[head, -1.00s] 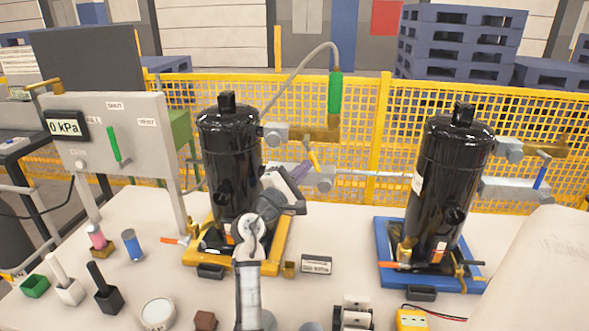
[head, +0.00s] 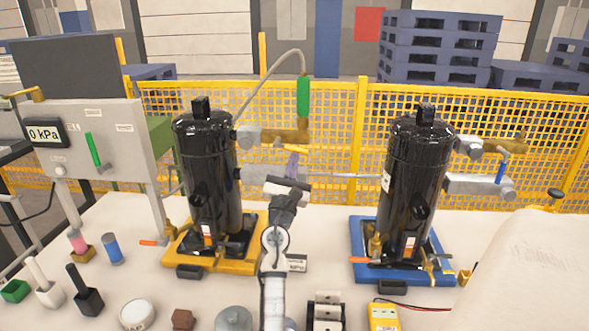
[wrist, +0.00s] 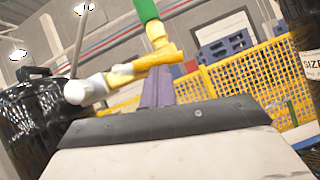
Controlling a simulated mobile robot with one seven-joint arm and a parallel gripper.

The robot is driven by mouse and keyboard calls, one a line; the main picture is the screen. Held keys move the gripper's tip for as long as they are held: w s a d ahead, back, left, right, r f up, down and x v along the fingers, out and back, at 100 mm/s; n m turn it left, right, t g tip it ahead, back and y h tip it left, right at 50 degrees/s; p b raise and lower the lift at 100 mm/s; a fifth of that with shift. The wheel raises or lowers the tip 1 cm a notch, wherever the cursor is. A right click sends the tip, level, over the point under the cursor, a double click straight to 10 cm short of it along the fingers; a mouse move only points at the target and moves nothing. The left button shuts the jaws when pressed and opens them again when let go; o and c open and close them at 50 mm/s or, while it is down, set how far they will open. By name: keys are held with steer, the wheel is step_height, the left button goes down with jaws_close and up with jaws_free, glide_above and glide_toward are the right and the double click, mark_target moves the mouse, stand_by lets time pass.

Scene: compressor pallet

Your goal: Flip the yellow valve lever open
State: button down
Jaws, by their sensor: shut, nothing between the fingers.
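The yellow valve lever (head: 263,150) is on the brass and grey valve at the top right of the left black compressor (head: 207,175). It looks near level, lying just below the brass pipe (head: 285,137). In the wrist view a yellow strip (wrist: 122,71) shows beside the brass fitting (wrist: 160,57); the lever's exact angle is hard to tell. My gripper (head: 292,158) is shut and empty, its purple fingers pointing up just below the brass pipe. In the wrist view the fingers (wrist: 158,86) overlap the fitting's lower edge; contact cannot be told.
A green handle (head: 303,97) and a grey hose rise above the valve. The right compressor (head: 410,185), with a blue lever (head: 500,170), stands on a blue base. A gauge panel (head: 110,150) stands at left. Small parts line the table's front. Yellow mesh fencing runs behind.

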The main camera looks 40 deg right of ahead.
steer(key=shift+s+d+r, duration=0.15)
steer(key=shift+r, duration=0.25)
steer(key=shift+s+d+r+p, duration=0.1)
steer(key=shift+p, duration=0.2)
stand_by(0.3)
steer(key=s+a+f+b, duration=0.5)
steer(key=a+f, duration=0.2)
steer(key=f, duration=0.2)
steer(key=shift+s+f, duration=0.25)
steer(key=shift+s, duration=0.1)
steer(key=shift+w+a, duration=0.1)
stand_by(0.3)
